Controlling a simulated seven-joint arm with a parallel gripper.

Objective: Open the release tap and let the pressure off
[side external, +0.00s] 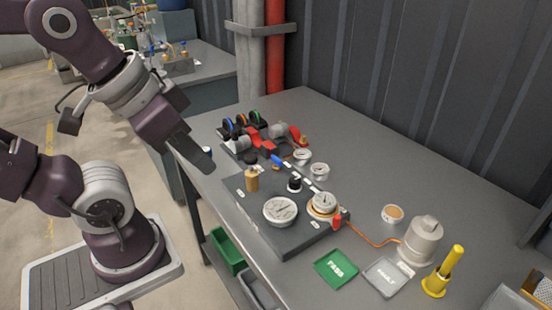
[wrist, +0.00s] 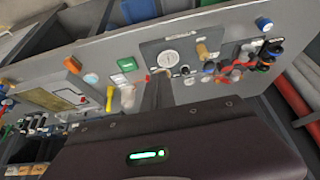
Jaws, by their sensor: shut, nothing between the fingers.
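A dark base plate (side external: 285,240) on the grey bench carries the pump fittings. A blue-handled lever (side external: 277,160) sits near its back edge and a red-handled lever (side external: 337,221) at its right corner. I cannot tell which is the release tap. A large white dial gauge (side external: 280,211) lies face up at the front; it also shows in the wrist view (wrist: 168,58). A brass-coloured knob (side external: 252,179) stands upright to its left. My gripper (side external: 207,164) is shut and empty, above the bench's left edge, left of the plate and touching nothing.
Red fittings and black wheels (side external: 245,127) stand behind the plate. To the right are a green PASS tray (side external: 336,268), a grey FAULT tray (side external: 385,277), a grey bell-shaped housing (side external: 421,240) and a yellow post (side external: 443,271). The bench's back right is clear.

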